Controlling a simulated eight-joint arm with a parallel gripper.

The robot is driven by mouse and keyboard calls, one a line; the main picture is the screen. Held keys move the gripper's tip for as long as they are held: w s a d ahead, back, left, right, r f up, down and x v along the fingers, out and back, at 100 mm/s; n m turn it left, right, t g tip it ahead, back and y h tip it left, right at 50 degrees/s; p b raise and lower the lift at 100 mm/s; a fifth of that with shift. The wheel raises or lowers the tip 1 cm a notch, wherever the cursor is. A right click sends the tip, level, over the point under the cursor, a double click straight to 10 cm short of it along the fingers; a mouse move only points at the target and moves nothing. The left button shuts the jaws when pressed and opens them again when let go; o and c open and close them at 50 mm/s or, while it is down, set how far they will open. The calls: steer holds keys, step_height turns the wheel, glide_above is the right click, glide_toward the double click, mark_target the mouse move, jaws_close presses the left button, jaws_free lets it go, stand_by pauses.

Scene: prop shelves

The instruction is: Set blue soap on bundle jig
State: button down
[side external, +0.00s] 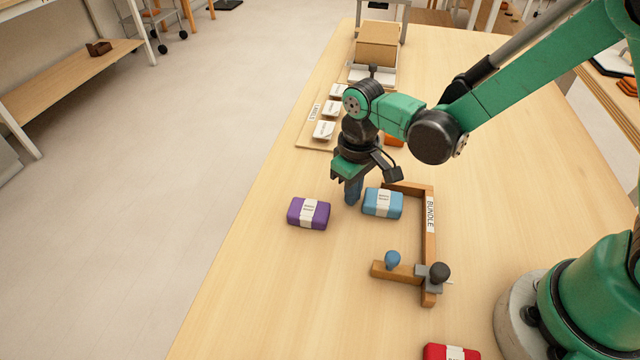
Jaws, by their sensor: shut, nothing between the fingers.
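The blue soap (382,203), wrapped with a white paper band, lies flat on the table inside the open side of the bundle jig (430,245). It is near the jig's far arm; whether it touches that arm cannot be told. The jig is a C-shaped wooden frame marked BUNDLE, with a blue knob and a dark clamp knob at its near end. My gripper (353,190) points down just left of the blue soap, shut and empty, with its fingertips low near the table.
A purple soap (309,213) lies left of my gripper. A red soap (450,352) lies at the front edge of view. White soaps (324,130) sit on a board behind, with a cardboard box (378,42) farther back. An orange item (393,140) is partly hidden by my arm.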

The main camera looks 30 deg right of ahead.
mark_target(373, 196)
steer(key=shift+f, duration=0.2)
steer(key=shift+r, duration=0.35)
stand_by(0.5)
steer(key=shift+s+d, duration=1.25)
steer(key=shift+w+a, duration=0.1)
steer(key=shift+a, duration=0.05)
steer(key=shift+w+a+r, duration=0.1)
steer(key=shift+w+a, duration=0.2)
steer(key=shift+w, duration=0.05)
steer(key=shift+r, duration=3.45)
